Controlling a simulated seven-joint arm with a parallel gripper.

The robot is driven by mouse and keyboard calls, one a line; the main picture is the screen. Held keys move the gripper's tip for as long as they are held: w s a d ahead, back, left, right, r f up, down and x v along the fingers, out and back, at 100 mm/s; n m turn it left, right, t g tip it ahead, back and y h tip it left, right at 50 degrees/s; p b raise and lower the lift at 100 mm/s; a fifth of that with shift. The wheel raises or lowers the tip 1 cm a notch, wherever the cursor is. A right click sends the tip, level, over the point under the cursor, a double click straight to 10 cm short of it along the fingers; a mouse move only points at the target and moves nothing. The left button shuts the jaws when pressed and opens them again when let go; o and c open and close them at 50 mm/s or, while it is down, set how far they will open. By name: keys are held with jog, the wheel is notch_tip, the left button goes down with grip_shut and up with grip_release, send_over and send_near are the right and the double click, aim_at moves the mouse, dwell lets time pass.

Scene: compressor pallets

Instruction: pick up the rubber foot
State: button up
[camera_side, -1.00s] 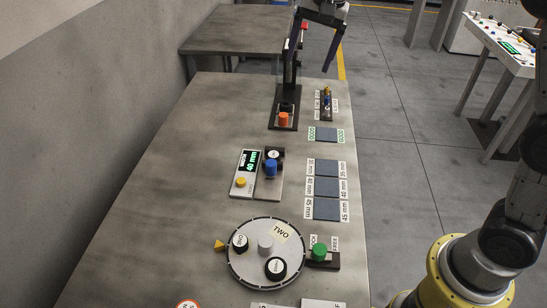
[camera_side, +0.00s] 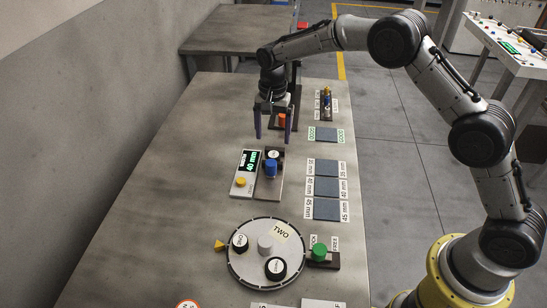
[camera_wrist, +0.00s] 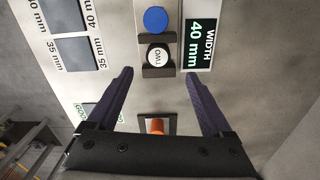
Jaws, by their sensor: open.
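A black round foot with a white top marked TWO (camera_wrist: 158,56) sits in the dark holder of the width gauge, beside a blue knob (camera_wrist: 156,20). In the side view the foot (camera_side: 272,154) is just in front of my gripper (camera_side: 273,138). My gripper is open and empty, its dark fingers pointing down. In the wrist view the fingertips (camera_wrist: 160,73) are spread wide, one on each side of the foot's line and apart from it. Two similar black pieces with white tops, one (camera_side: 240,242) at left and one (camera_side: 276,267) at front, sit on the round turntable (camera_side: 250,277).
The gauge display (camera_wrist: 199,44) reads WIDTH 40 mm. Dark pads (camera_side: 326,187) with millimetre labels lie right of the gauge. An orange knob (camera_wrist: 157,125) stands on a dark base behind it. A green knob (camera_side: 319,251) is beside the turntable. The table's left side is bare.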

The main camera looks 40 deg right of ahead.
aim_at(274, 154)
jog(key=shift+s+a+f, duration=0.1)
jog(key=shift+s+f, duration=0.05)
jog(key=shift+f, duration=1.55)
jog(key=shift+s+f, duration=0.15)
jog(key=shift+f, duration=1.55)
jog(key=shift+c, duration=0.2)
jog(key=shift+r, duration=0.1)
grip_shut()
